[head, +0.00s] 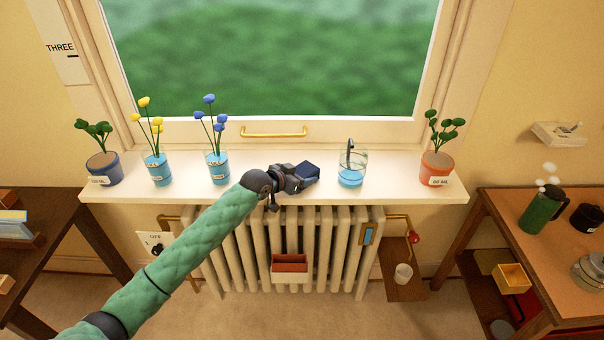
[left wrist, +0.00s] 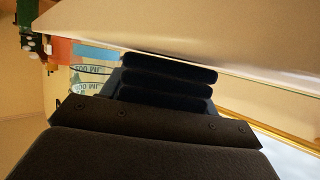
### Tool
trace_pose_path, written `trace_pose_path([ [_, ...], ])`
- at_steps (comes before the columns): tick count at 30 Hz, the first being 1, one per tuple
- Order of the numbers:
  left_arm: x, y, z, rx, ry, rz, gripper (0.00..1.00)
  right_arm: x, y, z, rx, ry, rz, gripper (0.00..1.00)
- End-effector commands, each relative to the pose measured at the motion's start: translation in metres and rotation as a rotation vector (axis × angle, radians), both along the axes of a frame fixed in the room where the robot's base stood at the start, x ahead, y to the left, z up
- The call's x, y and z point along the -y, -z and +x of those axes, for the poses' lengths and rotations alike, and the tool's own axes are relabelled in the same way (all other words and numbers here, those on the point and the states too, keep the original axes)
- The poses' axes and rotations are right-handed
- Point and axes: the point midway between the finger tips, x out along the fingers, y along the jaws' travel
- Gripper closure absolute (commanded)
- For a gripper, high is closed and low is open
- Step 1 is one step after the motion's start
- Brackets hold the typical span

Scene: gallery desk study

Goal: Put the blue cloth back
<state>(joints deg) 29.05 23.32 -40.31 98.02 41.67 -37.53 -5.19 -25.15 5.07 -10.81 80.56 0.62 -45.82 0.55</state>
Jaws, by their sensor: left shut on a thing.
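The blue cloth (head: 309,171) is a small, dark blue folded bundle at the windowsill, between the vase of blue flowers and the glass of water. My left gripper (head: 298,178) is shut on its left side. I cannot tell whether the cloth rests on the sill or is held just above it. In the left wrist view the dark ribbed shapes ahead of the gripper are too dim to separate finger from cloth. My right gripper is not in view.
The windowsill (head: 400,190) holds a glass of water (head: 351,176), a vase of blue flowers (head: 218,168), a vase of yellow flowers (head: 158,170), a blue pot (head: 104,170) and a terracotta pot (head: 436,168). A radiator (head: 340,255) with a small red-lined box (head: 290,268) stands below.

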Motion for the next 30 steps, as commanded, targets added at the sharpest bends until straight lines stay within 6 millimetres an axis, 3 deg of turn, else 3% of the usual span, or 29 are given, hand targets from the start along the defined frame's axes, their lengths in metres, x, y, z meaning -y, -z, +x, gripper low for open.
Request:
trace_pose_path([
  [9, 0.0, 0.003, 0.0, 0.0, 0.0, 0.0, 0.64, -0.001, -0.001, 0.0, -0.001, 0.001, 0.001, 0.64],
  [10, 0.0, 0.003, 0.0, 0.001, 0.0, -0.001, 0.36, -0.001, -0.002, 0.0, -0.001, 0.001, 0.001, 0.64],
  [13, 0.0, 0.002, 0.0, 0.0, 0.0, 0.0, 0.19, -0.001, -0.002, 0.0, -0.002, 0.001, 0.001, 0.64],
  [24, 0.0, -0.002, 0.0, 0.001, 0.0, -0.001, 0.19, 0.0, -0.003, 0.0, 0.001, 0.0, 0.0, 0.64],
  [27, -0.007, -0.002, -0.006, 0.0, -0.001, 0.0, 0.19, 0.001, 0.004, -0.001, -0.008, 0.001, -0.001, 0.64],
  [30, -0.017, -0.006, -0.016, 0.002, 0.0, 0.001, 0.19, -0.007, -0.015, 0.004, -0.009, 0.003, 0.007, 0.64],
])
